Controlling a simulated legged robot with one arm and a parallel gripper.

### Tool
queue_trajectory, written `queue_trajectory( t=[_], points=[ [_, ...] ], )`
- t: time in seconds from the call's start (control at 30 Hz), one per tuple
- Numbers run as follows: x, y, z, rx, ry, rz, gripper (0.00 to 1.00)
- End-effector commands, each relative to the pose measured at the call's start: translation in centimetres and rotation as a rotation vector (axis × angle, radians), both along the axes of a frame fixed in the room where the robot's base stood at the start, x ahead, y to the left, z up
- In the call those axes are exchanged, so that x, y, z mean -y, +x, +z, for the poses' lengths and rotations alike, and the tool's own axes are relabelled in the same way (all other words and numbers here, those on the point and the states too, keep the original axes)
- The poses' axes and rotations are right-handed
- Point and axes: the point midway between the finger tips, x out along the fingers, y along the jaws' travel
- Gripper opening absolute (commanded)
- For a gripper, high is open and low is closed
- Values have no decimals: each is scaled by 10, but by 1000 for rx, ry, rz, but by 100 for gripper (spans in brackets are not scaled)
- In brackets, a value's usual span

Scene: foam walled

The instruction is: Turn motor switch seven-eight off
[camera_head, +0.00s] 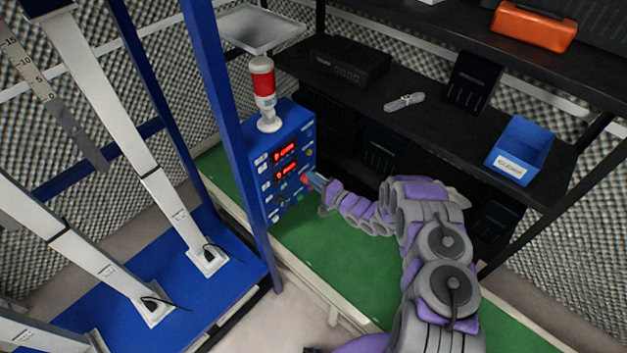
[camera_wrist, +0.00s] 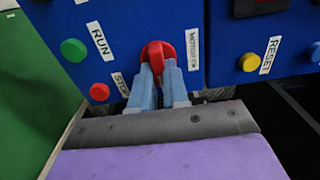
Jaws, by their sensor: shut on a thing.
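The motor switch is a red rotary knob (camera_wrist: 157,52) on the blue control box. Beside it in the wrist view is a white label (camera_wrist: 193,50) whose text I cannot fully read. My gripper (camera_wrist: 161,72) is shut on the red knob, its two pale blue fingers on either side of the lower part. In the head view my gripper (camera_head: 312,181) reaches the front face of the blue control box (camera_head: 262,160). The fingers and the arm hide part of the panel there.
Near the knob are a green RUN button (camera_wrist: 74,50), a red STOP button (camera_wrist: 99,92) and a yellow RESET button (camera_wrist: 249,62). A red and white beacon (camera_head: 263,90) stands on the box. The green bench top (camera_head: 340,262) is clear. A blue post (camera_head: 232,130) stands left.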

Motion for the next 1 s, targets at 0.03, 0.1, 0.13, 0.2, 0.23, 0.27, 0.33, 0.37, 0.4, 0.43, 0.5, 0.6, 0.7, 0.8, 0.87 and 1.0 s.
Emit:
queue_trajectory(
  t=[0.03,0.1,0.13,0.2,0.23,0.27,0.33,0.37,0.4,0.43,0.5,0.6,0.7,0.8,0.87,1.0],
  points=[
    [3,2,-1,-3,-2,-10,0],
    [3,2,-1,-3,-2,-9,16],
    [3,2,-1,-3,-2,-9,19],
    [3,1,-1,-3,-2,-8,25],
    [3,1,-1,-1,-2,-7,28],
    [2,1,-1,-1,-2,-6,31],
    [2,0,0,0,-1,-5,38],
    [2,-1,0,0,-1,-5,40],
    [1,-1,0,1,-2,-4,40],
    [1,-1,0,1,-2,-4,40],
    [1,-1,1,1,-2,-3,40],
    [1,-2,1,1,-2,-3,40],
    [6,-4,1,1,-2,-4,40],
    [16,-12,1,-2,-1,-4,40],
    [25,-19,1,-2,0,-6,40],
    [50,-37,1,-1,-1,-7,40]
  ],
)
